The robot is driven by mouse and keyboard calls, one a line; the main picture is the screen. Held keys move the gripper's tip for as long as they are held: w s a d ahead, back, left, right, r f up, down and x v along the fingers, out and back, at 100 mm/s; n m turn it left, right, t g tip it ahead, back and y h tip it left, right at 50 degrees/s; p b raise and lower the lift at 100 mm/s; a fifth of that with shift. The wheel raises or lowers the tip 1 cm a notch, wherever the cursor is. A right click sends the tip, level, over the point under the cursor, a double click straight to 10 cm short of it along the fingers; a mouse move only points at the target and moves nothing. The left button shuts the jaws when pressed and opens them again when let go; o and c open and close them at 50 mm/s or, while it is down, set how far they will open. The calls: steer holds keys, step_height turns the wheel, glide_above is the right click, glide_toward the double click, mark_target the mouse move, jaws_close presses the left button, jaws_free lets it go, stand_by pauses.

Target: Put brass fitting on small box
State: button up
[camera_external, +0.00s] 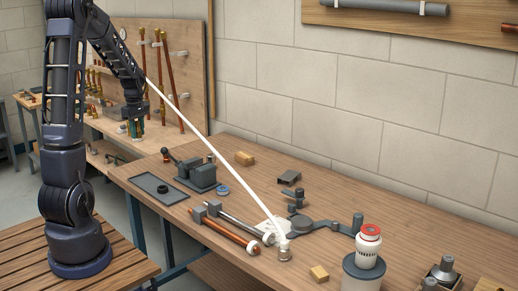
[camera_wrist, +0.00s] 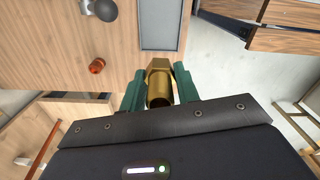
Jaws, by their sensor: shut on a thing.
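A brass fitting (camera_wrist: 159,83) is held between the green fingers of my gripper (camera_wrist: 158,88) in the wrist view. In the external view my gripper (camera_external: 134,129) hangs at the left, beyond the workbench's left end and well above the floor; the fitting is too small to make out there.
A flat grey tray (camera_external: 150,187) lies at the bench's left end, beside a dark vise (camera_external: 196,174). It also shows in the wrist view (camera_wrist: 161,32).

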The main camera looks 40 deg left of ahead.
steer(key=shift+w+r, duration=0.1)
steer(key=shift+r, duration=0.35)
steer(key=w+r+m, duration=0.2)
steer(key=w+r, duration=0.1)
steer(key=w, duration=1)
steer(key=r+m, duration=0.1)
steer(key=m, duration=0.1)
glide_above(244, 155)
steer(key=s+a, duration=0.8)
steer(key=s, duration=0.1)
steer(key=shift+w+r, duration=0.1)
steer(key=shift+w, duration=0.15)
steer(key=shift+m, duration=0.8)
steer(key=w+d, duration=0.3)
steer(key=w, duration=0.1)
steer(key=w+d, duration=0.4)
steer(key=shift+w+d+r, duration=0.1)
steer(key=shift+w+d, duration=0.1)
steer(key=shift+c, duration=0.2)
steer(key=shift+w+d+f, duration=0.15)
steer(key=shift+d+f, duration=0.05)
step_height(244, 155, down, 20)
steer(key=shift+r, duration=0.2)
jaws_close()
